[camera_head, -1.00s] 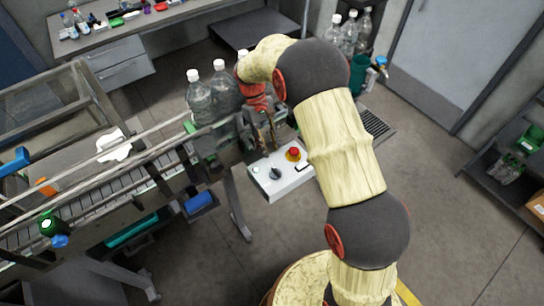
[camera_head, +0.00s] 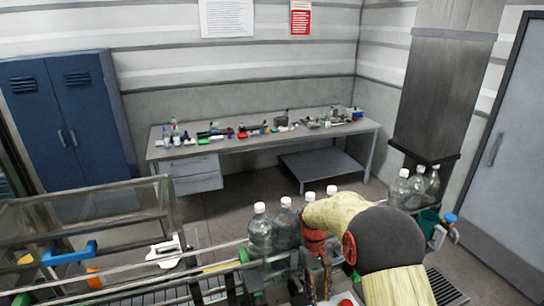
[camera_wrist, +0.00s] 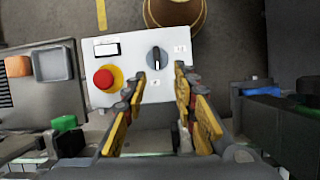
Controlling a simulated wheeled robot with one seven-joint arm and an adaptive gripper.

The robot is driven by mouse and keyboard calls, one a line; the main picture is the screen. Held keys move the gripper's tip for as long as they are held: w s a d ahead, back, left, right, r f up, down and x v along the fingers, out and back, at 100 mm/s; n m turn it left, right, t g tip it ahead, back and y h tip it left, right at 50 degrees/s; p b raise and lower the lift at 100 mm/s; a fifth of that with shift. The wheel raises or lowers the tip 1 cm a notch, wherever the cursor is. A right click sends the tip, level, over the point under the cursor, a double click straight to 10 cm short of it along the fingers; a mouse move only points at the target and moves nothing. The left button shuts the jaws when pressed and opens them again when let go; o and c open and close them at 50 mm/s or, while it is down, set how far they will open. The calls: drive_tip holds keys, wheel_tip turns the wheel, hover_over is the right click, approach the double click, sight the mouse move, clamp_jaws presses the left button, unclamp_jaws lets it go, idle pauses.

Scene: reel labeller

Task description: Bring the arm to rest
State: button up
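My gripper (camera_wrist: 160,76) is open and empty in the wrist view, its yellow finger pads apart. The black rotary knob (camera_wrist: 156,58) on the white control box (camera_wrist: 125,44) shows in the gap between the fingertips; I cannot tell whether they touch it. A red emergency button (camera_wrist: 104,79) on a yellow ring is left of the knob. In the head view my arm is bent at the bottom right, with my gripper (camera_head: 320,278) pointing down beside the bottles at the machine. The control box is mostly cut off there.
Clear bottles with white caps (camera_head: 260,232) stand on the conveyor close to my gripper. More bottles (camera_head: 417,187) stand at the right by a dark pillar. A workbench (camera_head: 240,147) with small items is at the back. A blue locker (camera_head: 68,130) stands left and a grey door (camera_head: 510,170) right.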

drive_tip(key=s+d+r+m+t+b, duration=0.1)
drive_tip(key=s+t+b, duration=0.3)
drive_tip(key=s+b, duration=0.6)
drive_tip(key=s+d+r+m+t+y+b, duration=0.1)
drive_tip(key=s+r+t+b, duration=0.3)
drive_tip(key=s+b, duration=0.6)
drive_tip(key=s+t, duration=0.1)
drive_tip(key=s, duration=0.5)
drive_tip(key=shift+s+r+m+t, duration=0.15)
drive_tip(key=shift+s+m+t, duration=0.15)
drive_tip(key=shift+s+m, duration=0.1)
